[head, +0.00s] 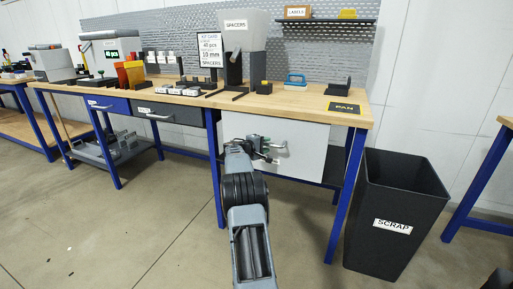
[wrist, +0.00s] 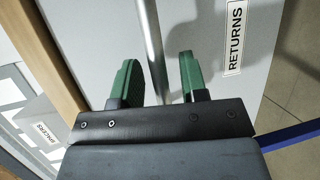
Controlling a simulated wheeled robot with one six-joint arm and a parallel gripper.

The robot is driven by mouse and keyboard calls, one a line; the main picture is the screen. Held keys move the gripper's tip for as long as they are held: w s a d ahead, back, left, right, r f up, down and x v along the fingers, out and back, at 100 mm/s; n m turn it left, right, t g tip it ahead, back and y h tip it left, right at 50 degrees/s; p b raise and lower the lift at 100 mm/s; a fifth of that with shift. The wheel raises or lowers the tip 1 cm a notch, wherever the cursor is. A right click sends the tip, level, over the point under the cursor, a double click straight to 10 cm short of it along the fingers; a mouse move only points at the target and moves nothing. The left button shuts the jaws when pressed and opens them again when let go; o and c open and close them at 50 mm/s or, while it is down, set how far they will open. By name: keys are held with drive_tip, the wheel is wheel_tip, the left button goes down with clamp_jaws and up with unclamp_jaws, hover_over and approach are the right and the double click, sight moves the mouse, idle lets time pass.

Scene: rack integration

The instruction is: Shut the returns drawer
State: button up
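The returns drawer has a large pale front (head: 305,150) under the right part of the workbench in the head view. How far it stands out from the bench is hard to tell. In the wrist view the pale front carries a RETURNS label (wrist: 235,38). A round metal bar handle (wrist: 152,45) runs down across the front. My gripper (head: 272,148) is at the drawer front, and its arm hides part of it. In the wrist view my gripper's green fingers (wrist: 158,75) are apart, with the bar between them and a gap on the right side. Contact with the bar is not clear.
A black SCRAP bin (head: 393,215) stands right of the drawer, beyond a blue bench leg (head: 345,200). A grey drawer (head: 165,112) and a blue drawer (head: 105,105) are to the left. The wooden bench top (head: 305,103) holds a SPACERS dispenser (head: 240,30). Floor at left is clear.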

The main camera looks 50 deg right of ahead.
drive_tip(key=w+a+r+p, duration=0.1)
drive_tip(key=a+r, duration=0.1)
drive_tip(key=a, duration=1.1)
drive_tip(key=shift+r+p, duration=0.25)
drive_tip(key=shift+p, duration=0.1)
drive_tip(key=shift+w, duration=0.1)
drive_tip(key=s+a+r+t+y+p, duration=0.1)
drive_tip(key=s+a+r+y+p, duration=0.15)
drive_tip(key=a+r+p, duration=0.6)
drive_tip(key=s+a+r+t+y+p, duration=0.1)
drive_tip(key=s+a+r+y+p, duration=0.3)
drive_tip(key=a, duration=0.7)
drive_tip(key=s+a+r+t+y+p, duration=0.1)
drive_tip(key=s+a+r+y+p, duration=0.4)
drive_tip(key=a+p, duration=0.6)
drive_tip(key=s+a+r+t+y+p, duration=0.2)
drive_tip(key=s+a+r+y+p, duration=0.2)
drive_tip(key=s+a+r+p, duration=0.3)
drive_tip(key=s+a, duration=0.1)
drive_tip(key=a, duration=0.3)
drive_tip(key=shift+s+a+r, duration=0.3)
drive_tip(key=shift+a, duration=0.1)
drive_tip(key=shift+y, duration=0.25)
